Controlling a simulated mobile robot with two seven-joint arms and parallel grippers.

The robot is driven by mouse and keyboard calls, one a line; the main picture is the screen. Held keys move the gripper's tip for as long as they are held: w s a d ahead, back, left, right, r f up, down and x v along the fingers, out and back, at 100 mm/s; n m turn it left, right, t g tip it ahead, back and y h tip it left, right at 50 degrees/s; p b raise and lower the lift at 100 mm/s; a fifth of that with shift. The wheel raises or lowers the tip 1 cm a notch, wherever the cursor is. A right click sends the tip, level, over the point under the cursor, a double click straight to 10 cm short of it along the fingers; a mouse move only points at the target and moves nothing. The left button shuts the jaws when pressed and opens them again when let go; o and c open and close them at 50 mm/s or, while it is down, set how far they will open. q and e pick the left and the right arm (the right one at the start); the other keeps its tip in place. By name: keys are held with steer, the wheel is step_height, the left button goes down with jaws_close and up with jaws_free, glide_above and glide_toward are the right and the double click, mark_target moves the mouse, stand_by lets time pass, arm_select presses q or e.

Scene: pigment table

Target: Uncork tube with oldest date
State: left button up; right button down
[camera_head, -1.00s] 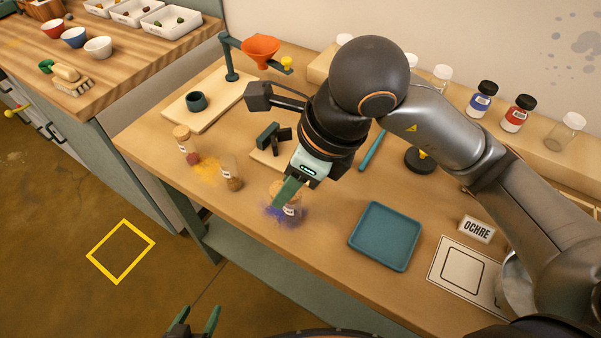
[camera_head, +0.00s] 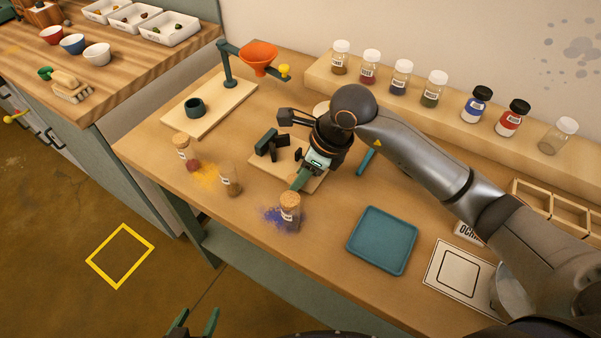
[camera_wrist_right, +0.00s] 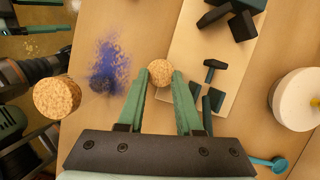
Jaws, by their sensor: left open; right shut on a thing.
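Three small glass tubes stand on the table. The left tube (camera_head: 187,157) has a cork and reddish contents. The middle tube (camera_head: 231,182) has brownish contents and shows no cork on top. The right tube (camera_head: 290,216) wears a cork (camera_head: 290,199) beside blue powder; in the right wrist view a large cork (camera_wrist_right: 57,97) shows left of the fingers. The tube dates are too small to read. My right gripper (camera_head: 299,184) is just above and behind the right tube. In the wrist view it is shut on a cork (camera_wrist_right: 160,72). My left gripper (camera_head: 193,325) is open and empty at the bottom edge.
A blue tray (camera_head: 382,240) lies right of the tubes, with a framed card (camera_head: 458,268) beyond. A small board (camera_head: 315,182) with a dark holder (camera_head: 270,146) lies behind my right gripper. Several jars line the back shelf (camera_head: 455,112). Yellow powder (camera_head: 206,173) lies between tubes.

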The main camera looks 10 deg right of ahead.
steer(key=shift+f, duration=0.25)
steer(key=shift+f+b, duration=0.15)
steer(key=shift+b, duration=0.15)
steer(key=c, duration=0.6)
jaws_free()
steer(key=shift+r+p, duration=0.35)
steer(key=shift+r, duration=0.2)
steer(key=v, duration=1.1)
steer(key=shift+s+d+r, duration=0.1)
steer(key=shift+s+r, duration=0.05)
steer(key=shift+r, duration=0.1)
